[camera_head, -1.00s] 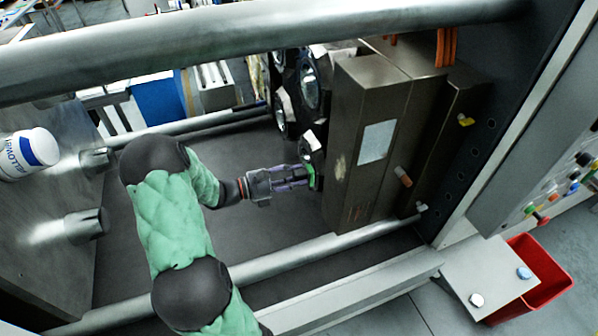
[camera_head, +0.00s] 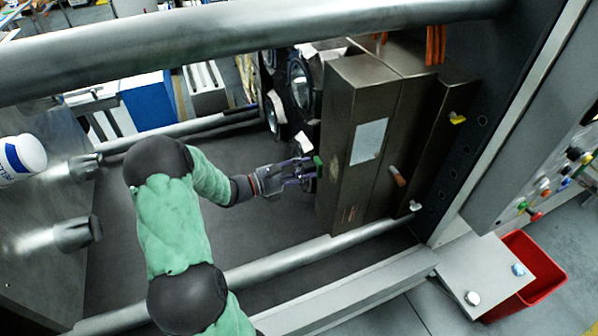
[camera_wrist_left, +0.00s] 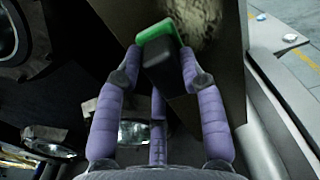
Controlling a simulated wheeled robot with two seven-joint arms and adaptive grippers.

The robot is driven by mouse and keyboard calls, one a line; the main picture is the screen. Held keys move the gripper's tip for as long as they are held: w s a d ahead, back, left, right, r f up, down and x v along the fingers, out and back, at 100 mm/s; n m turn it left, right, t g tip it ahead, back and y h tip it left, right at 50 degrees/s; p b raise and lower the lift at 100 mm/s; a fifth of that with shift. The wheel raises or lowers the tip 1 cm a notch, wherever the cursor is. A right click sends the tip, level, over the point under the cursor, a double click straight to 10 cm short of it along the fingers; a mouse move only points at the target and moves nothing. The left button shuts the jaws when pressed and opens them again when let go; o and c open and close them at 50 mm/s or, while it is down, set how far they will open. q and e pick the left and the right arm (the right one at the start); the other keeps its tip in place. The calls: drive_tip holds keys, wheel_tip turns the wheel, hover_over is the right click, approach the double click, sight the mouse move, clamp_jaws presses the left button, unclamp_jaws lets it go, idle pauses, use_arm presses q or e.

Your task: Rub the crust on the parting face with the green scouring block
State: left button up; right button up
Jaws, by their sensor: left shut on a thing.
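My left gripper (camera_head: 306,176) has purple fingers and is shut on the green scouring block (camera_head: 318,162), which sits at the left edge of the dark mould half (camera_head: 342,120). In the left wrist view the block (camera_wrist_left: 152,32) is bright green with a dark grey body, held between the fingertips of the gripper (camera_wrist_left: 160,66). The crust (camera_wrist_left: 205,20) is a rough yellowish-brown patch on the parting face (camera_wrist_left: 212,82), just right of the block's green end. The block overlaps the patch's edge in the picture; I cannot tell whether they touch. My right gripper is out of view.
Thick steel tie bars (camera_head: 250,38) run above and below my left arm. Round dark fittings with shiny faces (camera_head: 298,85) stand beside the mould. A white bottle (camera_head: 20,158) is at far left, a red bin (camera_head: 545,270) at lower right.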

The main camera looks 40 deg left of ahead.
use_arm(q)
drive_tip(key=shift+x, duration=1)
idle(0.7)
drive_tip(key=shift+s, duration=0.1)
drive_tip(key=shift+s+d+p, duration=0.25)
drive_tip(key=shift+s+d, duration=0.2)
drive_tip(key=shift+d, duration=0.35)
drive_tip(key=shift+s+d+p, duration=0.25)
drive_tip(key=shift+s+d, duration=0.2)
drive_tip(key=shift+d, duration=0.4)
drive_tip(key=shift+s+d+p, duration=0.25)
drive_tip(key=shift+s+d, duration=0.1)
drive_tip(key=shift+d, duration=0.5)
drive_tip(key=shift+s+d+p, duration=0.2)
drive_tip(key=shift+s+d, duration=0.2)
drive_tip(key=shift+d, duration=0.45)
drive_tip(key=shift+r, duration=0.15)
